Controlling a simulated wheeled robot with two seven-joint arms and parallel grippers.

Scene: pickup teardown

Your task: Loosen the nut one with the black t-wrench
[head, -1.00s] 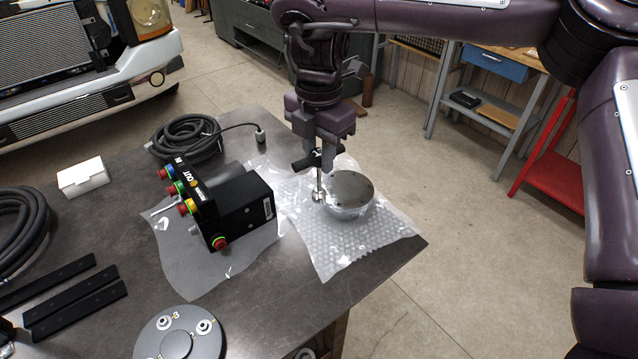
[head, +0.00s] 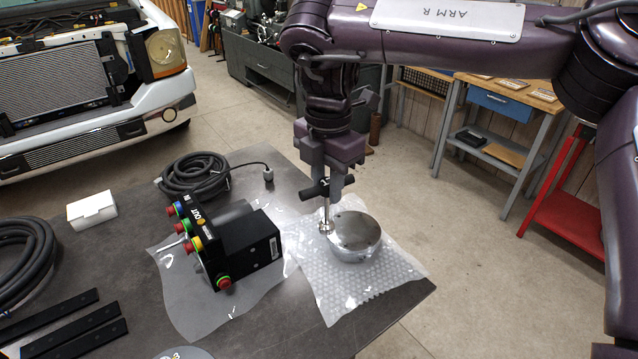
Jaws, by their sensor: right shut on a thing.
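My right gripper (head: 326,184) is shut on the black T-wrench (head: 316,190), gripping its crossbar. The wrench hangs upright, its thin shaft pointing down to a silver socket end (head: 326,227). The socket end is at the left edge of a round metal part (head: 355,232) lying on bubble wrap; I cannot tell whether they touch. A grey disc (head: 185,354) is cut off at the bottom edge, so its nuts are mostly hidden and I cannot make out nut one. My left gripper is not in view.
A black control box (head: 248,245) with coloured buttons stands on clear film left of the wrench. Coiled black cable (head: 192,177), a white box (head: 92,210), a black hose (head: 25,265) and black bars (head: 70,325) lie on the dark table (head: 130,255). The table's right edge is close to the bubble wrap.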

